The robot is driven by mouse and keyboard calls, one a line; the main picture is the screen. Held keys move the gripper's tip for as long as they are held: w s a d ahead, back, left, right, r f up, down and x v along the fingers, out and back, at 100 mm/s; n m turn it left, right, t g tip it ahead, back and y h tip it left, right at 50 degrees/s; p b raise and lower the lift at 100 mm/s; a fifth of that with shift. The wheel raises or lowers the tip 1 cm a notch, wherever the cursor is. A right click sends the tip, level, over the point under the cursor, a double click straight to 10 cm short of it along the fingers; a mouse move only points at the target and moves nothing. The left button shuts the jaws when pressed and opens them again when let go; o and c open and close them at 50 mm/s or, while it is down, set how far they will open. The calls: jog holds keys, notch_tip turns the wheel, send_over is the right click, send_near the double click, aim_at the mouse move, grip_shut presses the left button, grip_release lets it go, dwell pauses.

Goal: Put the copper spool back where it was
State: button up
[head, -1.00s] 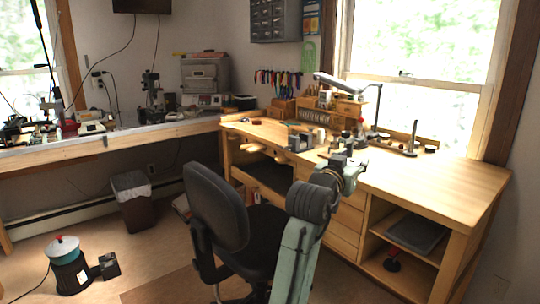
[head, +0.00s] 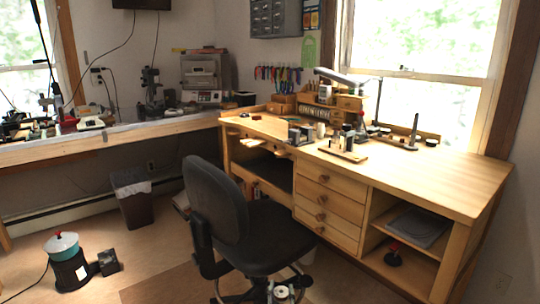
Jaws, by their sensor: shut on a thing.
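I cannot make out the copper spool in the head view. The wooden workbench (head: 440,178) stands on the right under the window. A small wooden tray (head: 343,154) with small items lies on its top, near the front edge.
A black office chair (head: 215,205) stands in front of the bench drawers (head: 325,205). Tools and small boxes crowd the back of the bench; its right part (head: 455,170) is clear. A waste bin (head: 133,197) and a blue-and-black pot-like device (head: 66,262) stand on the floor.

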jog(key=s+a+f+y, duration=0.1)
jog(key=s+a+f, duration=0.2)
jog(key=s+f, duration=0.9)
notch_tip(320, 180, down, 3)
jog(key=shift+s+a+f+n+b, duration=0.1)
jog(key=shift+s+a+n+b, duration=0.2)
jog(key=shift+n+b, duration=0.1)
